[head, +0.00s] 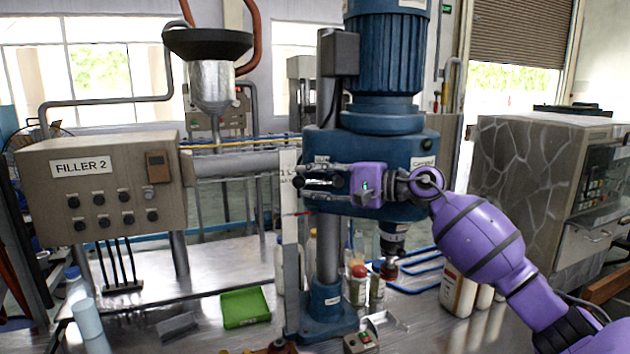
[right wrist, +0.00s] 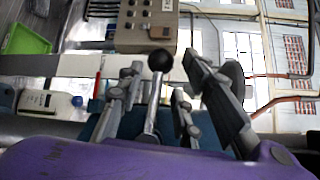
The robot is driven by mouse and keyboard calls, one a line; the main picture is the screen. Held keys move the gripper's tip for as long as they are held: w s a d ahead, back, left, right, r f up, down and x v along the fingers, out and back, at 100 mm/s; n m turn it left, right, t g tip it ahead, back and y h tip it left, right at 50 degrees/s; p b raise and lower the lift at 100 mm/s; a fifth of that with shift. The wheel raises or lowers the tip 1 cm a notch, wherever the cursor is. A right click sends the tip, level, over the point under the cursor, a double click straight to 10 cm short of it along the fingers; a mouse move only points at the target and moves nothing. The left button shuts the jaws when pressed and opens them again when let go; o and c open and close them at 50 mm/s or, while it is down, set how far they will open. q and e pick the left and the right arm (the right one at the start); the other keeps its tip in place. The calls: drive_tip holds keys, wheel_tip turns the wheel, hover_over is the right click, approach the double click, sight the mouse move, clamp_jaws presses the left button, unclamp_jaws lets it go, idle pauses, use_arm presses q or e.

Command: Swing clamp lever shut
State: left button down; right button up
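The clamp lever shows in the right wrist view as a metal rod with a black ball knob (right wrist: 160,60). In the head view, its dark knob (head: 298,182) shows at the left end of my right gripper, in front of the blue drill-like machine head. My right gripper (head: 312,182) points left, with its fingers apart above and below the lever. In the right wrist view, the fingers (right wrist: 158,88) stand on either side of the rod, with gaps visible. Contact cannot be told. The lever's pivot end is hidden by the gripper. My left gripper is not in view.
The blue machine column (head: 327,255) stands on the metal bench. Bottles (head: 358,285) stand behind and beside it. A green tray (head: 245,307) lies on the bench to the left. The FILLER 2 control box (head: 105,190) is at the far left, and a stone-patterned cabinet (head: 525,175) is at the right.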

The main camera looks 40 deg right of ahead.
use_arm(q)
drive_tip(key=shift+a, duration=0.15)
use_arm(e)
drive_tip(key=c, duration=0.5)
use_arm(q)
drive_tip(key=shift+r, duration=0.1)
